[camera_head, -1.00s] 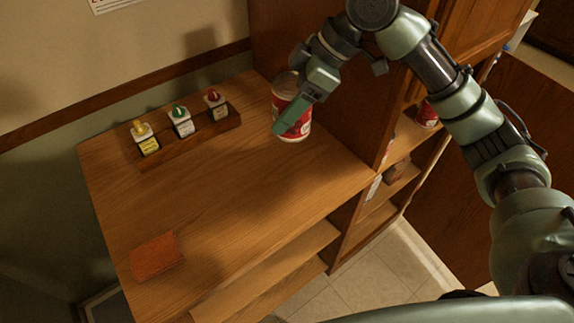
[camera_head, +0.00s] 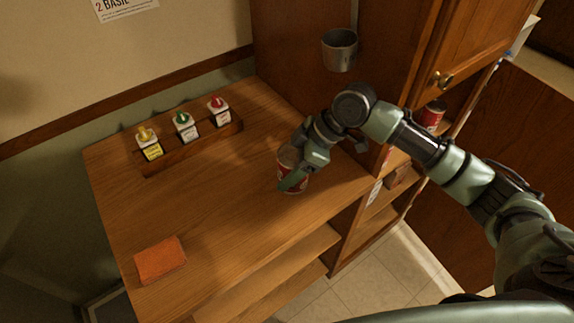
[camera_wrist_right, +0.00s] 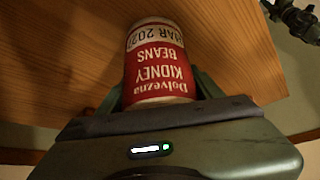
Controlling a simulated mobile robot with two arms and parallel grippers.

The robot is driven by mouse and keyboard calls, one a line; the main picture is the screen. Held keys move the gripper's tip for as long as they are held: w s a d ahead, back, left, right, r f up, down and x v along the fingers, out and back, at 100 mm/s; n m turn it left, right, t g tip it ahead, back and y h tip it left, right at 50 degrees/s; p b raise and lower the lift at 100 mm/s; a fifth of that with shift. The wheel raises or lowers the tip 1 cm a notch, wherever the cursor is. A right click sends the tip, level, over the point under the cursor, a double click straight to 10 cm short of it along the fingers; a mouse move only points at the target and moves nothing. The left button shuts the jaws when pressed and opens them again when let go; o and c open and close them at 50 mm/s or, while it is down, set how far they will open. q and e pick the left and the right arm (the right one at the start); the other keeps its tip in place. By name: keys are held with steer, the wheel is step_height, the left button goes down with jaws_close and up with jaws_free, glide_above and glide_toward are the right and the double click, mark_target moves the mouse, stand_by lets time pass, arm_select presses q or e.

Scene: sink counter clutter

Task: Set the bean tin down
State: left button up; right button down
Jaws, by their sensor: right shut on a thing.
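The bean tin (camera_head: 286,169), with a red and white label, is upright at the right part of the wooden counter (camera_head: 215,215). My right gripper (camera_head: 293,180) is shut around its side. In the right wrist view the tin (camera_wrist_right: 158,65) sits between the fingers, its "KIDNEY BEANS" label upside down. The tin's base is at or very close to the counter top; I cannot tell whether it touches. My left gripper is not in view.
A wooden rack (camera_head: 205,148) with three small bottles stands at the back left. An orange sponge-like block (camera_head: 160,260) lies at the front left. A metal cup (camera_head: 340,50) hangs on the cabinet side. Another red tin (camera_head: 432,115) stands on a shelf. The counter's middle is clear.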

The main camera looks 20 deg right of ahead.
steer(key=shift+f, duration=0.1)
steer(key=shift+c, duration=1.4)
jaws_free()
steer(key=shift+d+r, duration=0.1)
steer(key=shift+r, duration=0.2)
steer(key=b+v, duration=0.1)
steer(key=v, duration=1)
steer(key=shift+r+b, duration=0.3)
steer(key=shift+s, duration=0.1)
